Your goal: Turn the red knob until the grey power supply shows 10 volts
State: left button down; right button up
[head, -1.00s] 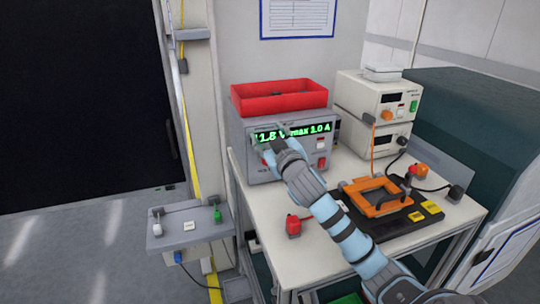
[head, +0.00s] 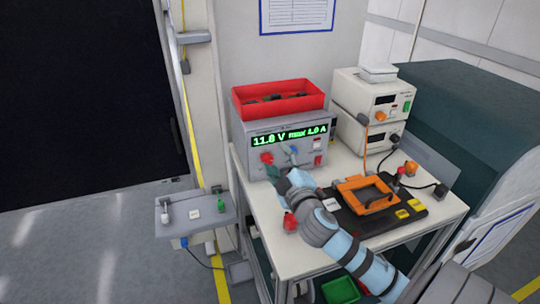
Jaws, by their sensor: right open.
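The grey power supply (head: 245,140) stands on the table, and its green display (head: 290,136) reads 11.8 V max 1.0 A. The red knob (head: 267,157) is on its front at the left, below the display. A blue knob (head: 293,150) is to its right. My right gripper (head: 274,172) is open, just below and in front of the red knob, with its arm coming from the lower right. I cannot tell whether a fingertip touches the knob. My left gripper is not in view.
A red bin (head: 290,103) sits on the power supply. White instruments (head: 378,92) are stacked to the right. An orange frame (head: 364,196) on a black base and a red button (head: 290,222) are on the table (head: 285,258). A grey shelf (head: 200,230) is at left.

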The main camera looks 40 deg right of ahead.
jog(key=b, duration=0.3)
send_near(268, 161)
jog(key=shift+w+d+f, duration=0.15)
jog(key=shift+w+f, duration=0.15)
jog(key=shift+w, duration=0.35)
jog(key=p+x, duration=0.1)
jog(key=x, duration=0.6)
jog(key=shift+w+d+r, duration=0.15)
jog(key=shift+w+r, duration=0.05)
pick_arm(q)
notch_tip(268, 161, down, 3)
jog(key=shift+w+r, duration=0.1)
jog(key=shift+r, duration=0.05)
pick_arm(e)
jog(key=shift+s+r, duration=0.1)
jog(key=c, duration=1.1)
jog(key=shift+c, duration=0.2)
